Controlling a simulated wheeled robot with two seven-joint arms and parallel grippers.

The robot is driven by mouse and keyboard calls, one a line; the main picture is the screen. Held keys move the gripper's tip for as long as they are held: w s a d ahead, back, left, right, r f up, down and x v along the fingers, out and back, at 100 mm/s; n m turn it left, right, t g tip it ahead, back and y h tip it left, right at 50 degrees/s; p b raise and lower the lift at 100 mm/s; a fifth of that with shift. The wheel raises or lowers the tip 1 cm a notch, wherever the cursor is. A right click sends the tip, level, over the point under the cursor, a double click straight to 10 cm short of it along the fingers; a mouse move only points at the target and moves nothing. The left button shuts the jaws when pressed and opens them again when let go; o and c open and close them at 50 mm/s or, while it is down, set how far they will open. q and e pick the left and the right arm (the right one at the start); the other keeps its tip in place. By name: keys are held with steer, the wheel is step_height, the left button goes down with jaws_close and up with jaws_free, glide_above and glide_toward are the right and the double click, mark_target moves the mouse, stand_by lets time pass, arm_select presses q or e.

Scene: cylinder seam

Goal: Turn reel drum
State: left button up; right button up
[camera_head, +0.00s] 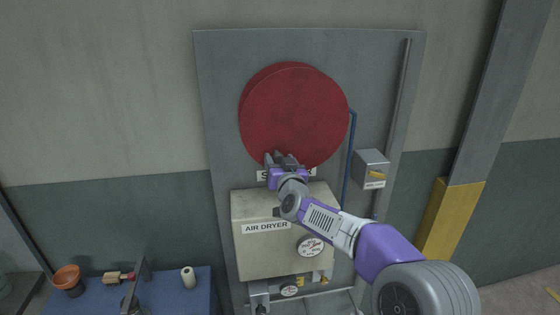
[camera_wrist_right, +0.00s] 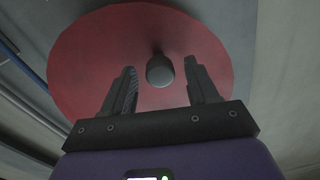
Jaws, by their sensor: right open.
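The reel drum is a large red disc (camera_head: 295,110) mounted on a grey panel, and it also fills much of the right wrist view (camera_wrist_right: 95,55). In the right wrist view a short grey knob (camera_wrist_right: 160,71) sticks out from the disc's face. My right gripper (camera_head: 285,158) is at the disc's lower edge in the head view. Its two fingers (camera_wrist_right: 163,88) are apart, with the knob between and beyond their tips; I see no contact. In the head view the knob is hidden behind the gripper.
A beige box labelled AIR DRYER (camera_head: 275,245) stands below the disc, under my right forearm. A small grey box with a yellow handle (camera_head: 373,168) and a blue pipe (camera_head: 349,165) are to the right. A blue-topped bench (camera_head: 175,296) is at lower left.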

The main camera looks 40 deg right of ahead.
jaws_close()
stand_by(0.3)
